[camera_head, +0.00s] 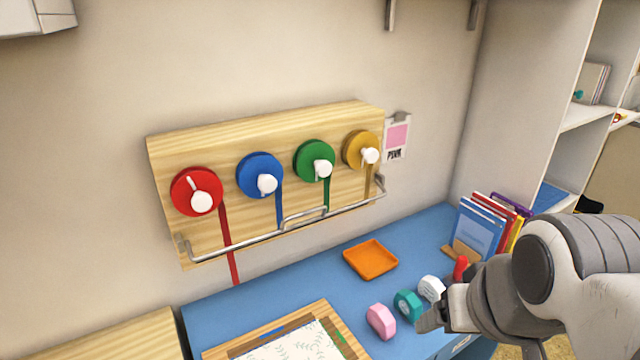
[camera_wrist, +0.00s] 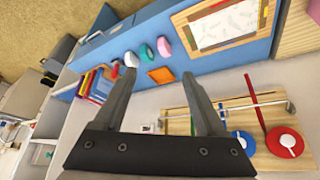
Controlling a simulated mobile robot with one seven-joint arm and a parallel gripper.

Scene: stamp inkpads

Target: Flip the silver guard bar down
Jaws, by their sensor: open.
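The silver guard bar (camera_head: 255,241) runs across the lower edge of a wooden board (camera_head: 225,140) on the wall, with a short raised loop near its middle. Its bent ends meet the board at the lower left and right. In front of the board's face are a red reel (camera_head: 183,193), a blue reel (camera_head: 252,170), a green reel (camera_head: 308,156) and a yellow reel (camera_head: 352,147), each with a white knob and a hanging strap. My gripper (camera_wrist: 158,78) is open and empty. In the head view it is at the lower right, over the desk and apart from the bar.
The blue desk (camera_head: 300,300) below holds an orange tray (camera_head: 370,260), pink (camera_head: 381,320), teal and white rounded items, and a framed paper (camera_head: 300,345). Books (camera_head: 480,228) stand at the right by white shelving. The red strap (camera_head: 228,240) hangs below the board.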

